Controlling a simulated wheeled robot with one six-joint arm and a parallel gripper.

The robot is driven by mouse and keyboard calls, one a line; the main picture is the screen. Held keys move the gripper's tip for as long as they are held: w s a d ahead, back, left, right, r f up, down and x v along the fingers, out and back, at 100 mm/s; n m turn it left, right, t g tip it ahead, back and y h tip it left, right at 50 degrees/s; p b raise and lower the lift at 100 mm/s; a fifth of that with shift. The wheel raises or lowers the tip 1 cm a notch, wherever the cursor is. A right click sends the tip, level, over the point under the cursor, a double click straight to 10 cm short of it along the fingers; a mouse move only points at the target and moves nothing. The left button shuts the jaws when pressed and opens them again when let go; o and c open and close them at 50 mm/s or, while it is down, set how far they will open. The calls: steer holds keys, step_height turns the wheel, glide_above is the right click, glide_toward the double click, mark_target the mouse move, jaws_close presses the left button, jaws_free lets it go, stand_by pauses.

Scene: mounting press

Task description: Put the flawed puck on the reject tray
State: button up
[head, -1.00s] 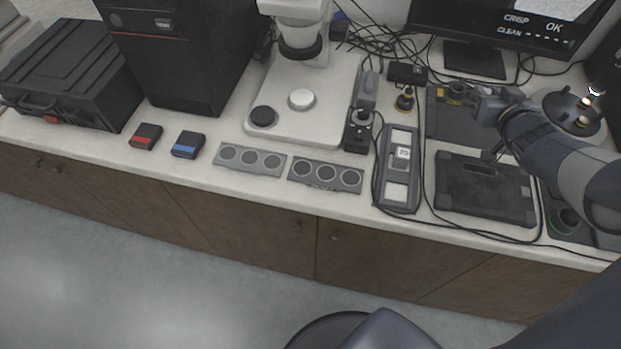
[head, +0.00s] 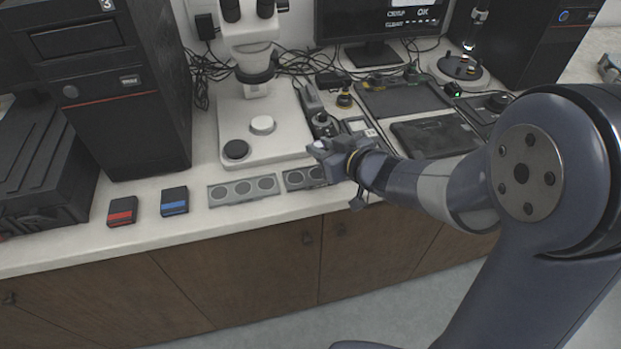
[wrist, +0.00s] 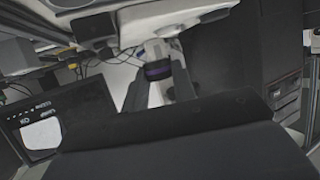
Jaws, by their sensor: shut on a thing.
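Two grey plates with three round wells each lie on the counter: a left plate (head: 243,190) and a right plate (head: 294,180), which my gripper partly covers. I cannot tell which is the reject tray. In the wrist view dark fingers (wrist: 158,82) show, with the held thing not clear.
A white microscope (head: 232,118) stands behind the plates, with a white disc and a black disc on its base. A red box (head: 122,211) and a blue box (head: 174,201) lie to the left. A monitor (head: 372,25) reads OK. Cables run behind.

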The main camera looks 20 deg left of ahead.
step_height(320, 180, down, 7)
steer(key=shift+f+b, duration=0.15)
steer(key=shift+b, duration=0.65)
steer(key=shift+f, duration=0.25)
steer(key=o, duration=1)
steer(key=shift+r, duration=0.1)
steer(key=shift+r, duration=0.1)
steer(key=shift+d+r, duration=0.15)
steer(key=shift+d, duration=0.05)
steer(key=p+v, duration=0.1)
steer(key=v, duration=1)
steer(key=shift+s+d, duration=0.25)
